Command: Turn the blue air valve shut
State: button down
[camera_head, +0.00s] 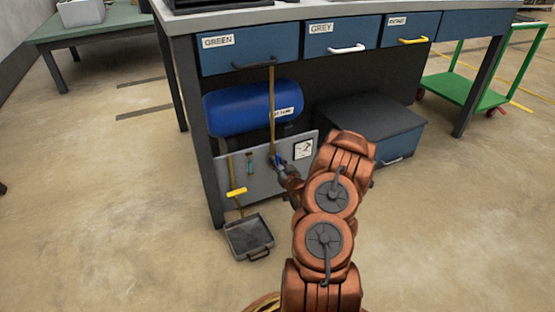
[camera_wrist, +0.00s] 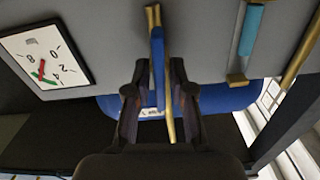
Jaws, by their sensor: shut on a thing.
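The blue air valve (camera_head: 279,159) sits on a vertical brass pipe (camera_head: 272,110) in front of the grey panel under the bench. In the wrist view the blue handle (camera_wrist: 158,58) lies roughly along the pipe, between my two dark fingers. My gripper (camera_head: 284,167) is shut on the handle and also shows in the wrist view (camera_wrist: 157,80). The fingers partly hide the handle in the head view.
A pressure gauge (camera_head: 303,149) is right of the valve. A teal part (camera_head: 250,163) and a yellow handle (camera_head: 237,192) are to the left. A blue box (camera_head: 400,143) stands right.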

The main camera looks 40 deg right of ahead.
jog(key=m+p, duration=0.1)
jog(key=p, duration=0.1)
jog(key=m+p, duration=0.1)
jog(key=shift+r+p, duration=0.3)
jog(key=shift+p, duration=0.05)
jog(key=shift+s+d+f+m+p, duration=0.1)
jog(key=shift+m+p, duration=0.85)
jog(key=shift+m, duration=0.15)
jog(key=shift+d+f+m+p, duration=0.15)
jog(key=shift+m+p, duration=0.55)
jog(key=shift+m, duration=1.4)
jog(key=shift+f+m+p, duration=0.25)
jog(key=shift+m+p, duration=0.4)
jog(key=shift+m, duration=1.45)
jog(key=shift+d+f+m+p, duration=0.15)
jog(key=shift+m+p, duration=0.55)
jog(key=shift+m, duration=1.4)
jog(key=c, duration=1.2)
grip_release()
jog(key=shift+c, duration=0.2)
